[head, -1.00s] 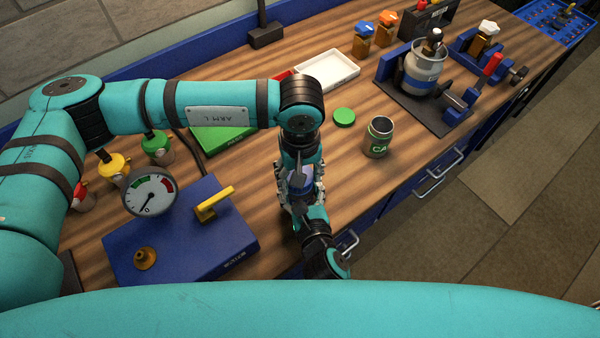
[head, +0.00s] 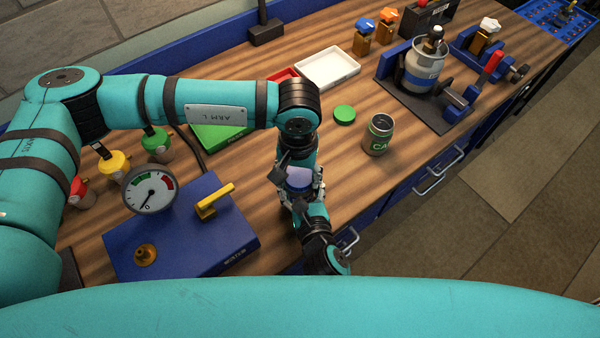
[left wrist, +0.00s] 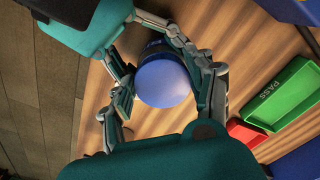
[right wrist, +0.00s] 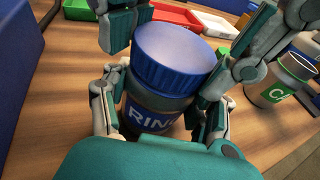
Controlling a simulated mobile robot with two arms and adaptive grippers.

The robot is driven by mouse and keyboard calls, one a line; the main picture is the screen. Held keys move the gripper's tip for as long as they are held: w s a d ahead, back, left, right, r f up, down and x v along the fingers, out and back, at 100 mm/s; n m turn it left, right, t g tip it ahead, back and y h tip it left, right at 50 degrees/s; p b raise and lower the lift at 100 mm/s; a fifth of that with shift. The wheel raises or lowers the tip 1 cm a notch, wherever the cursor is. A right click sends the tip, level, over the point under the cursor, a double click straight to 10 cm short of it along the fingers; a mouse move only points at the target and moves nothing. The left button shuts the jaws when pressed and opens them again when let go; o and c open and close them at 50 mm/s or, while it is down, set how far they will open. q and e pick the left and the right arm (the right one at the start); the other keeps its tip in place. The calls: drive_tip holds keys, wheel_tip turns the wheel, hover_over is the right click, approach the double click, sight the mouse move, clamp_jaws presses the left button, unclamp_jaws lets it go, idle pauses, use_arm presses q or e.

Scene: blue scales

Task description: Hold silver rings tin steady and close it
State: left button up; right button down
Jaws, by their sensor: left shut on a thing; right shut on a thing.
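The silver rings tin is a dark tin (right wrist: 150,113) with a blue "RIN" label, upright in the right wrist view. Its blue ribbed lid (right wrist: 172,55) sits on top, and it also shows from above in the left wrist view (left wrist: 163,83). My left gripper (head: 301,174) comes down from above and is shut on the lid, a finger on either side. My right gripper (head: 305,196) comes from the front edge and is shut around the tin's body. The fingers partly hide the tin in the head view. I cannot tell how tightly the lid sits.
An open green-labelled tin (head: 377,138) and a loose green lid (head: 344,114) stand to the right. Behind are a white tray (head: 328,68) and a red tray (head: 284,76). A blue box with a gauge (head: 228,246) stands at left. The bench's front edge is close.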

use_arm(q)
drive_tip(key=m, duration=0.7)
drive_tip(key=shift+w+a, duration=0.15)
drive_tip(key=shift+a, duration=0.1)
drive_tip(key=m, duration=0.4)
drive_tip(key=shift+w+a+m, duration=0.1)
drive_tip(key=shift+w+m, duration=0.1)
drive_tip(key=shift+m, duration=0.2)
drive_tip(key=o, duration=0.8)
drive_tip(key=shift+r, duration=2.25)
drive_tip(key=shift+s, duration=0.1)
